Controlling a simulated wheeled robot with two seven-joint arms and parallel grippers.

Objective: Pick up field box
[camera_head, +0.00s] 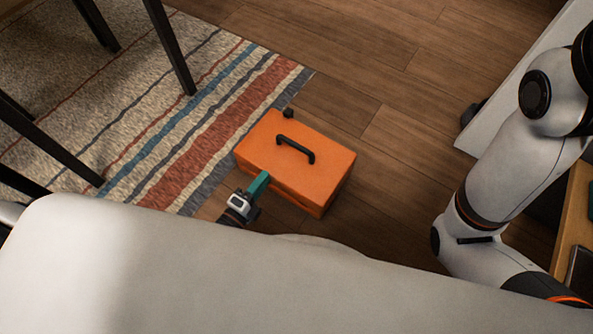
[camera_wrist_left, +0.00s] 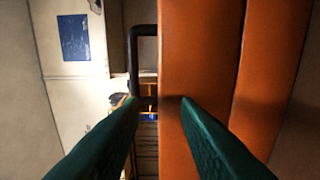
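The field box (camera_head: 300,165) is an orange case with a black handle (camera_head: 295,149) on its top. I cannot tell whether a finger touches the box. My right gripper is out of view.
A striped rug (camera_head: 150,130) with dark furniture legs (camera_head: 170,50) lies to the left. A white piece of furniture (camera_head: 510,90) stands at the right, with a wooden surface (camera_head: 577,215) below it. Bare floor (camera_head: 400,140) is free right of the box.

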